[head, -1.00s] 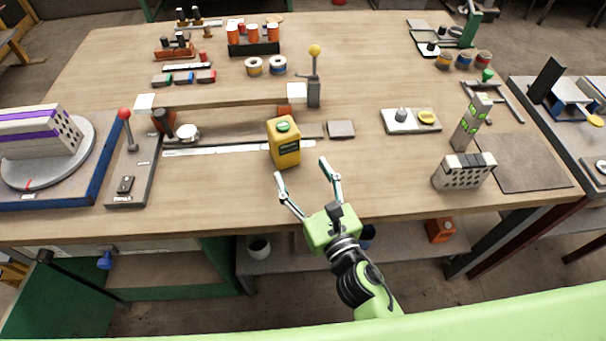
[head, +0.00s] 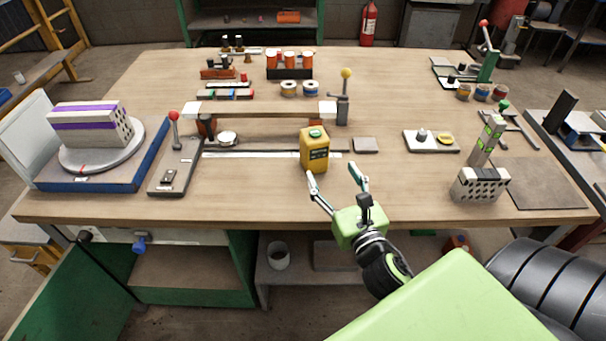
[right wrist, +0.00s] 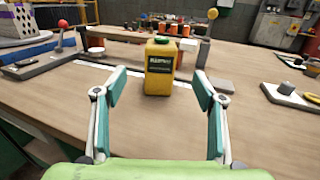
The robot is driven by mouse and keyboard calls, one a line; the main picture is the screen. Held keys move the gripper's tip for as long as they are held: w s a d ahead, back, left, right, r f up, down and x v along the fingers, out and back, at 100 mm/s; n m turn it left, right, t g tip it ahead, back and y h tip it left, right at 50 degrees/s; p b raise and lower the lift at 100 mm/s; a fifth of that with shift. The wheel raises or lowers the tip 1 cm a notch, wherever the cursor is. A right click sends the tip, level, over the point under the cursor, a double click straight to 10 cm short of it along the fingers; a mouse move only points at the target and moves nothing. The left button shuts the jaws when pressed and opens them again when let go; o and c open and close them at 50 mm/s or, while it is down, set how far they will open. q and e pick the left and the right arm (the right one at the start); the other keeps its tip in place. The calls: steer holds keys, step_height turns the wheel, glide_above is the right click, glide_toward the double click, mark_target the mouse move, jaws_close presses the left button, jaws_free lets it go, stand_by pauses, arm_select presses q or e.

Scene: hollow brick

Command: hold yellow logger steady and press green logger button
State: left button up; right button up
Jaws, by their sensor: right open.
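The yellow logger (head: 314,152) stands upright on the wooden bench, with a green button (head: 315,133) on its top and a dark label on its front. It also shows in the right wrist view (right wrist: 159,72), straight ahead between my fingers. My right gripper (head: 334,186) is open and empty, at the bench's front edge, just short of the logger. In the right wrist view my right gripper's two fingers (right wrist: 160,92) are spread wide, one to each side of the logger's near side, not touching it. My left gripper is not in view.
A red-knobbed lever fixture (head: 175,165) and a turntable with a striped brick (head: 92,124) stand at left. A yellow-knobbed post (head: 344,98) stands behind the logger. A grey plate (head: 365,145) lies to its right. A hollow brick (head: 480,185) stands farther right. The bench before the logger is clear.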

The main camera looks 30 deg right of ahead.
mark_target(319, 149)
steer(key=x, duration=0.5)
steer(key=shift+w+d, duration=0.15)
steer(key=shift+w, duration=0.15)
steer(key=x, duration=0.7)
steer(key=shift+b, duration=0.35)
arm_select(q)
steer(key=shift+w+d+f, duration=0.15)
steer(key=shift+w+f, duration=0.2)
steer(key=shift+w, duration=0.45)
arm_select(e)
steer(key=shift+w+d, duration=0.1)
steer(key=shift+w, duration=0.5)
steer(key=c, duration=1.4)
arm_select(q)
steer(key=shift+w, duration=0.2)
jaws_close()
arm_select(e)
steer(key=shift+c, duration=0.2)
